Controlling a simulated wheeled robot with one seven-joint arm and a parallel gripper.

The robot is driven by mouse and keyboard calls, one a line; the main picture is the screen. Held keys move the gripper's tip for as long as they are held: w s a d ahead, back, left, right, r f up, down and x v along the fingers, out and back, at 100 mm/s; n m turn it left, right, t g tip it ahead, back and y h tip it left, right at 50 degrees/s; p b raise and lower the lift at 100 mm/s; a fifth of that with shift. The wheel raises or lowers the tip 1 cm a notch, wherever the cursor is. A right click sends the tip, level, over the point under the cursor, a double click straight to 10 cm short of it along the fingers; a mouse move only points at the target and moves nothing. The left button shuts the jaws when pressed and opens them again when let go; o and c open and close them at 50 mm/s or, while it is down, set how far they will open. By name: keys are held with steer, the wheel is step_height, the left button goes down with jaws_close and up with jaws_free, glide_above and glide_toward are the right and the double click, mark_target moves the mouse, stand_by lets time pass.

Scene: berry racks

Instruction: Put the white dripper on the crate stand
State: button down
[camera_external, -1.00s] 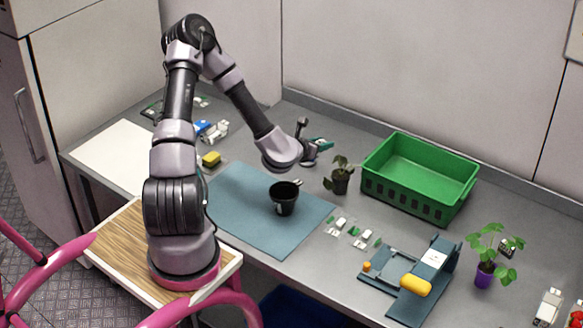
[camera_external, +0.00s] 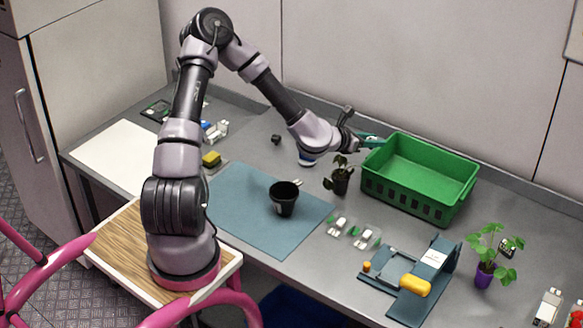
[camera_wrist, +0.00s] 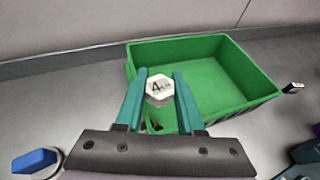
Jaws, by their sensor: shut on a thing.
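My gripper (camera_external: 372,141) is at the left back corner of the green crate (camera_external: 395,197). In the wrist view its two teal fingers (camera_wrist: 160,78) are closed on a small white hexagonal piece (camera_wrist: 159,88) with a dark mark on top, which I take for the white dripper. The piece is in front of the near wall of the green crate (camera_wrist: 200,50) in that view; whether it touches the crate I cannot tell. No separate stand can be made out at the crate.
A small potted plant (camera_external: 340,180) stands just left of the crate. A black pot (camera_external: 284,198) sits on the blue mat (camera_external: 240,205). A blue and white thing (camera_external: 306,160) lies under my wrist. A purple-potted plant (camera_external: 484,275) is at the right. The crate is empty.

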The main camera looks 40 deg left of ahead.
steer(key=s+d+m+g+h, duration=0.1)
steer(key=d+m+g+h, duration=0.3)
steer(key=d, duration=1.5)
steer(key=m+g+h, duration=0.4)
steer(key=m+g, duration=0.1)
steer(key=m, duration=0.2)
glide_above(462, 251)
step_height(462, 251, down, 11)
steer(key=shift+d, duration=0.1)
steer(key=shift+f, duration=2.1)
steer(key=shift+f, duration=0.15)
steer(key=c, duration=0.5)
jaws_free()
